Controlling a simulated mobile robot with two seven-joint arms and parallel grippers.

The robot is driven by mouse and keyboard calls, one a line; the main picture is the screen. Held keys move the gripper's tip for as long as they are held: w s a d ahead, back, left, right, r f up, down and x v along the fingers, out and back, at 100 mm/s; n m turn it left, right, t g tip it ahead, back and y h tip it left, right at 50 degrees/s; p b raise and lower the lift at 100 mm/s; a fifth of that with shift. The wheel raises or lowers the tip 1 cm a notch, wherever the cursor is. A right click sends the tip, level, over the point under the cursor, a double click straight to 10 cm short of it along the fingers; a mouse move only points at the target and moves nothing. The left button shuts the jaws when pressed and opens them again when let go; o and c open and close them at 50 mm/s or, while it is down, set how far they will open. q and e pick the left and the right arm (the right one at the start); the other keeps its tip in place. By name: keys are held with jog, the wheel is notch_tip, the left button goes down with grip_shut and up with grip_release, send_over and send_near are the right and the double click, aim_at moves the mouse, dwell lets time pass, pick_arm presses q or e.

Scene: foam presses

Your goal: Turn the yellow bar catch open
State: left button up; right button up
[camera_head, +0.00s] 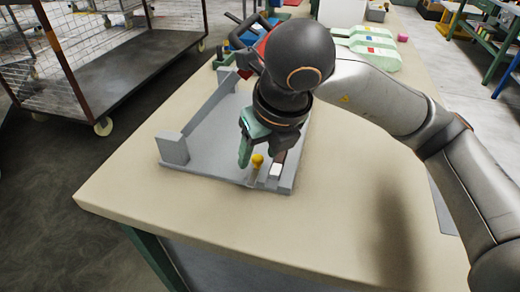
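The yellow bar catch (257,160) shows as a small yellow knob at the front edge of a grey press fixture (205,160). A short tan piece runs down from the knob. My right gripper (261,157) comes down from above, with its teal finger just left of the knob and its other side dark and partly hidden. The fingers look apart, with the knob at or just in front of the gap. I cannot tell whether they touch it. My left gripper is not in view.
A small white block (276,171) sits right of the knob. The fixture has a raised grey block (173,148) at its left corner. Green and white cases (372,48) lie farther back. The front and right of the table (330,220) are clear. A wire cart (110,75) stands left.

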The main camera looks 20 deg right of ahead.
jog(key=p+v, duration=0.2)
jog(key=v, duration=1)
jog(key=shift+r+p, duration=0.25)
jog(key=shift+p, duration=0.1)
jog(key=shift+s, duration=0.1)
